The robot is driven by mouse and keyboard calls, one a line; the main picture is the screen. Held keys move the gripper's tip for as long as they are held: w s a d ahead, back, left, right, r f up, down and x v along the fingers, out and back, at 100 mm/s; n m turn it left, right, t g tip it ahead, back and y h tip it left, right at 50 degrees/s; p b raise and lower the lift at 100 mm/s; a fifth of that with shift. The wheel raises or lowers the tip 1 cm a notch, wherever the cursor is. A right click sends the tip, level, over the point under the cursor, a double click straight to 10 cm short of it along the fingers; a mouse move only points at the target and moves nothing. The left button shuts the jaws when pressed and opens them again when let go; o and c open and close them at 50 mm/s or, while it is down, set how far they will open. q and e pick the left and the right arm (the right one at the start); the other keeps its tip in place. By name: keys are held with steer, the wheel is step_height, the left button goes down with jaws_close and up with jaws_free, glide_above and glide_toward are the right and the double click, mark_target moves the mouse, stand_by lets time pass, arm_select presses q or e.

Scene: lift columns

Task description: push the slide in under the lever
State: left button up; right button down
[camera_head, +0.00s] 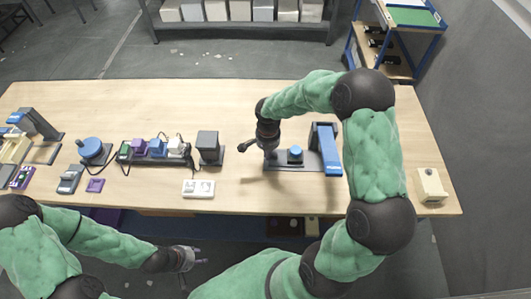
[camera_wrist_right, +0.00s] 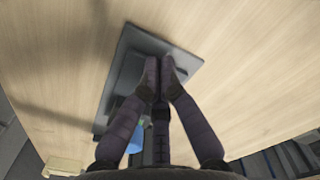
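The lever device stands right of centre on the table in the head view. It has a dark base plate (camera_head: 283,166), a blue knob (camera_head: 295,153) on a dark block, and a tall upright with a blue lever arm (camera_head: 331,162) at the right. My right gripper (camera_head: 262,150) points down at the left end of the base plate. In the wrist view its fingertips (camera_wrist_right: 161,64) are together over the dark plate (camera_wrist_right: 184,62), with a blue part (camera_wrist_right: 110,132) partly hidden behind the fingers. I cannot tell whether they touch it. My left gripper (camera_head: 198,257) is open and empty, in front of the table.
Left of the device stand a dark box-topped stand (camera_head: 208,146), a white switch panel (camera_head: 198,188) and a row of coloured plugs (camera_head: 157,148). A beige block (camera_head: 430,185) sits at the right edge. The table (camera_head: 200,100) is clear at the back.

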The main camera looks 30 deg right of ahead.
mark_target(294, 150)
steer(key=shift+s+d, duration=0.85)
steer(key=shift+d, duration=0.55)
steer(key=shift+s+d, duration=0.9)
steer(key=shift+d, duration=0.5)
steer(key=shift+s+d, duration=0.85)
steer(key=shift+d, duration=0.55)
steer(key=shift+w+a, duration=0.15)
steer(key=shift+a, duration=0.1)
steer(key=shift+r, duration=0.1)
steer(key=shift+r+p, duration=1.75)
steer(key=shift+r, duration=1.2)
